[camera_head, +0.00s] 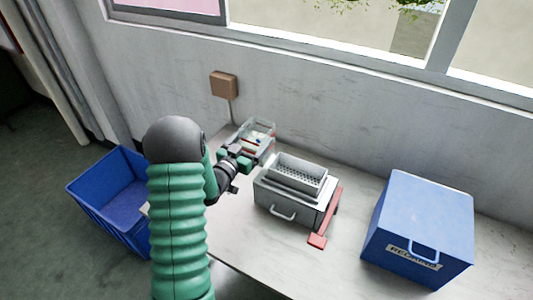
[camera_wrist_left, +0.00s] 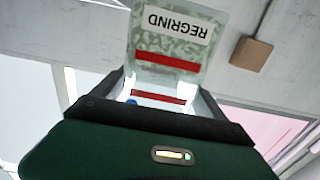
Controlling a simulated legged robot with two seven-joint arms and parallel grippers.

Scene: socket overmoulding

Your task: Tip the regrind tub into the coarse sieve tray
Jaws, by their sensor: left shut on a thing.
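The regrind tub (camera_head: 265,133) is a clear container with small coloured pieces in it, at the back of the bench near the wall. In the left wrist view the tub (camera_wrist_left: 190,50) shows a white REGRIND label, upside down in the picture, and red bands. My left gripper (camera_head: 241,158) is shut on the tub's near side; its dark jaws also show in the left wrist view (camera_wrist_left: 158,112). Whether the tub touches the bench I cannot tell. The coarse sieve tray (camera_head: 299,163), grey with a perforated floor, sits right of the tub on a grey box. My right gripper is out of view.
The grey box (camera_head: 291,212) has a front handle. A red bar (camera_head: 326,218) lies along its right side. A blue lidded box (camera_head: 420,218) stands at the right of the bench, and a blue open crate (camera_head: 112,190) is at the left. Bench (camera_head: 345,248) is clear between red bar and blue box.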

